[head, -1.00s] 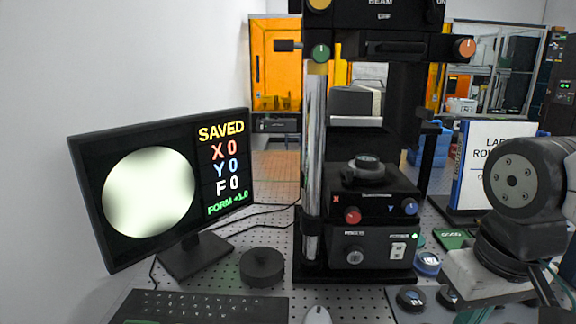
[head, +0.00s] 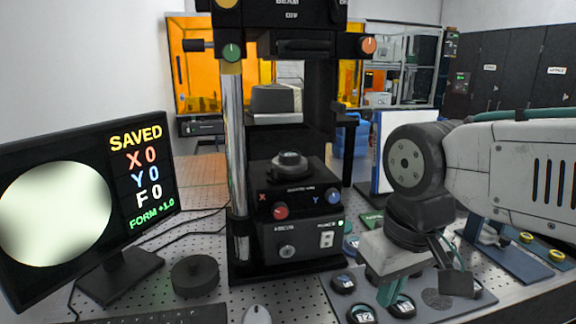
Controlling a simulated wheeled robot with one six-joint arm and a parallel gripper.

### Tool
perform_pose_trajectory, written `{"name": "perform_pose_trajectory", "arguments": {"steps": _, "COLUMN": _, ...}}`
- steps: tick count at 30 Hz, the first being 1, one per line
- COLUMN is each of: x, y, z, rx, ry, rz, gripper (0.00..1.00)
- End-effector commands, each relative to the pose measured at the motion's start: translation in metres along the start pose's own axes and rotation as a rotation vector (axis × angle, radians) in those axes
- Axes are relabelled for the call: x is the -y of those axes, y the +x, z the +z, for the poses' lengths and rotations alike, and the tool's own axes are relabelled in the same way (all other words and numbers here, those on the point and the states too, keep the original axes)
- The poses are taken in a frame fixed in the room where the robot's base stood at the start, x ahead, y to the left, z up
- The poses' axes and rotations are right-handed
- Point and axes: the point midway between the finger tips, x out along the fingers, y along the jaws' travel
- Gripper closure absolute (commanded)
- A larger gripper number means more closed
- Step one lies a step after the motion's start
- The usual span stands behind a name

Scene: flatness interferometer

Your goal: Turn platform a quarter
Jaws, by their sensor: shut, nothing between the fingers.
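The black interferometer has a round dark platform (head: 290,165) on its stage block (head: 290,190), under the upper optics. A small round piece with a pale top sits on the platform. The red X knob (head: 281,212) and blue Y knob (head: 334,197) are on the block's front. The monitor (head: 90,205) at left reads SAVED, X 0, Y 0, F 0, FORM +1.0. My gripper (head: 424,276) is shut and empty, right of the instrument and low over a grey mat, apart from the platform. Its fingertips are partly hidden.
Several round dark pieces (head: 343,283) lie on the mat at front right. A black disc (head: 195,275) stands left of the instrument, and a white mouse (head: 257,314) is in front. The tall metal column (head: 232,150) stands left of the platform. A white-faced board (head: 392,145) stands behind my arm.

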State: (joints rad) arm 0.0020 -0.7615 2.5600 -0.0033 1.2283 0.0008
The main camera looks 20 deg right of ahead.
Motion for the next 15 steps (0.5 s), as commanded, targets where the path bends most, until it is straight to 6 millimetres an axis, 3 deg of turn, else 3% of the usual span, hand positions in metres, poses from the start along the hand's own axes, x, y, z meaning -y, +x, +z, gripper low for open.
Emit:
{"name": "perform_pose_trajectory", "arguments": {"steps": 14, "x": 0.0, "y": 0.0, "z": 0.0, "rx": 0.0, "ry": 0.0, "rz": 0.0, "gripper": 1.0}}
{"name": "perform_pose_trajectory", "arguments": {"steps": 15, "x": 0.0, "y": 0.0, "z": 0.0, "rx": 0.0, "ry": 0.0, "rz": 0.0, "gripper": 0.89}}
